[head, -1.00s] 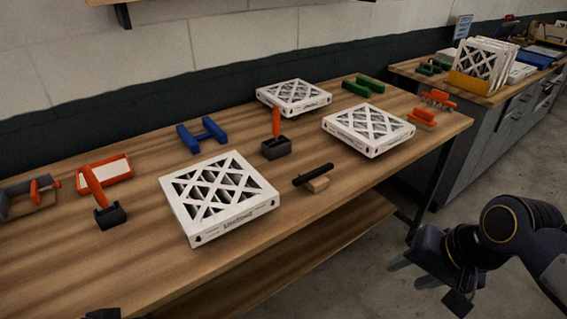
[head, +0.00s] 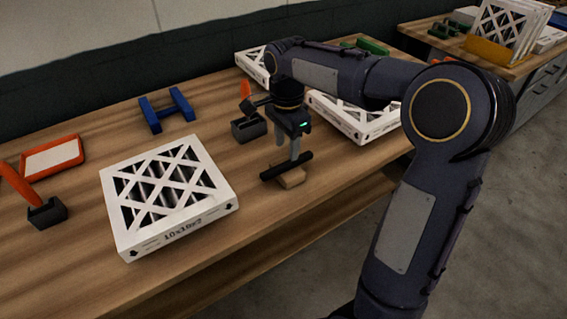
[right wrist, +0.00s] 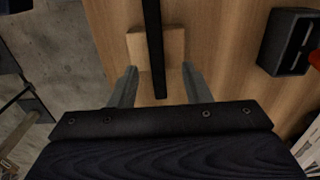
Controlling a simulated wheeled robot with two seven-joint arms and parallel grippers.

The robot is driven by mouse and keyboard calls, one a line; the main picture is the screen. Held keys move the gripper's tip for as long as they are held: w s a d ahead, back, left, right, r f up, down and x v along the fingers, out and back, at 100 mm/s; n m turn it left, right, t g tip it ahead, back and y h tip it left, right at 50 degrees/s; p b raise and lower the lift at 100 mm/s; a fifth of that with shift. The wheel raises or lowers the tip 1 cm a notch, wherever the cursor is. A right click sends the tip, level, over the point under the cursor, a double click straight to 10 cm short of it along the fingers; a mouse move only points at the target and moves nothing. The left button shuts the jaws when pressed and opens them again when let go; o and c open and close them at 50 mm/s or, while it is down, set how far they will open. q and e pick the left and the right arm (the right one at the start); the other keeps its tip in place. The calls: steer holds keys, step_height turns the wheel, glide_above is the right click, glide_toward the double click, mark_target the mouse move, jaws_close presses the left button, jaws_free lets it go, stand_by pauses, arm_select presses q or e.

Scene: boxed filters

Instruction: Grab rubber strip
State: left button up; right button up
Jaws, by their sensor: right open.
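The black rubber strip (head: 287,166) lies across a small wooden block (head: 292,178) on the workbench, right of the nearest boxed filter. In the right wrist view the strip (right wrist: 153,45) runs up from between my fingers, over the wooden block (right wrist: 170,47). My right gripper (head: 294,150) points down just above the strip. In the right wrist view my right gripper (right wrist: 160,88) is open, with one finger on each side of the strip and a gap to both. My left gripper is not in view.
A boxed filter (head: 130,244) stands left of the strip; another (head: 372,130) is partly behind my right arm. A dark holder (head: 249,128) with an orange handle is close behind my gripper. It also shows in the wrist view (right wrist: 284,52). The bench's front edge is near.

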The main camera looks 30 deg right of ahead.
mark_target(287, 163)
steer(key=f, duration=0.4)
steer(key=shift+s+f, duration=0.2)
steer(key=shift+f, duration=0.2)
jaws_close()
